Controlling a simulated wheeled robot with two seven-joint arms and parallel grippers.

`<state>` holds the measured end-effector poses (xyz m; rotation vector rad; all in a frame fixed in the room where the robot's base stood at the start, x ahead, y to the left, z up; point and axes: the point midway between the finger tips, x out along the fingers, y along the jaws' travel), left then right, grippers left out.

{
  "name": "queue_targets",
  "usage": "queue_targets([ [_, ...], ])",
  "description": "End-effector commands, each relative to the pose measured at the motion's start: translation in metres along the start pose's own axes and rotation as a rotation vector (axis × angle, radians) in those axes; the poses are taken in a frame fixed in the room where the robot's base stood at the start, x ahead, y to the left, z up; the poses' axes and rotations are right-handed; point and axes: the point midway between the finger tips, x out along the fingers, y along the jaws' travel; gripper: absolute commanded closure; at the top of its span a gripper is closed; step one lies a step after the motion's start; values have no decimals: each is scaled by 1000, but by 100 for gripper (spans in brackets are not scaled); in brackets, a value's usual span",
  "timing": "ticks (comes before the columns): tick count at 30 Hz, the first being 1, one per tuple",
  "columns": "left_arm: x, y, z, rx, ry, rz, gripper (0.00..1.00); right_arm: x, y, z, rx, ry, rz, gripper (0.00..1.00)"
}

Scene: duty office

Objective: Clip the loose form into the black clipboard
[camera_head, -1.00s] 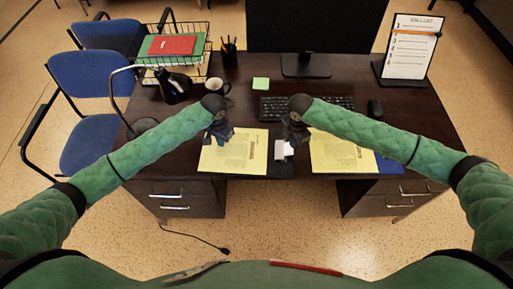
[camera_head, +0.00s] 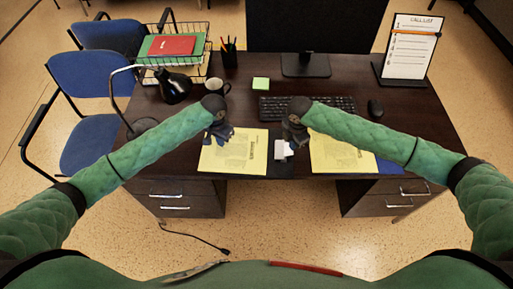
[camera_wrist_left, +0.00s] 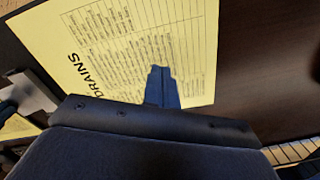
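A yellow form (camera_head: 240,156) lies flat at the desk's front left. In the left wrist view it is a printed sheet (camera_wrist_left: 195,40) headed "DRAINS". A dark board (camera_head: 277,170), apparently the black clipboard, shows right of and around this form, with a pale metal clip (camera_head: 282,150) near its right side; the clip also shows in the left wrist view (camera_wrist_left: 28,95). My left gripper (camera_head: 218,135) is over the form's upper part; whether it touches is unclear. My right gripper (camera_head: 296,137) hangs beside the clip. The finger openings are not clear.
A second yellow form (camera_head: 340,152) lies on a blue board (camera_head: 389,166) at right. Behind are a keyboard (camera_head: 305,106), mouse (camera_head: 375,109), mug (camera_head: 217,86), green notes (camera_head: 261,83), lamp (camera_head: 174,86) and call list stand (camera_head: 408,50).

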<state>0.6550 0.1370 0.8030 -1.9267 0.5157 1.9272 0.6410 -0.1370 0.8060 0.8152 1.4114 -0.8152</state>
Motion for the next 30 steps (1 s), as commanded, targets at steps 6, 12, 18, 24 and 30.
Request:
queue_targets([
  [6,0,0,0,0,0,0,100,2,-1,-1,-1,1,-1,100],
  [12,0,0,0,0,0,0,100,4,-1,0,-1,1,-1,100],
  [18,0,0,0,0,0,0,100,6,-1,0,-1,1,-1,100],
  [24,0,0,0,0,0,0,100,8,-1,0,-1,1,-1,100],
  [30,0,0,0,0,0,0,100,10,-2,1,-1,1,-1,100],
])
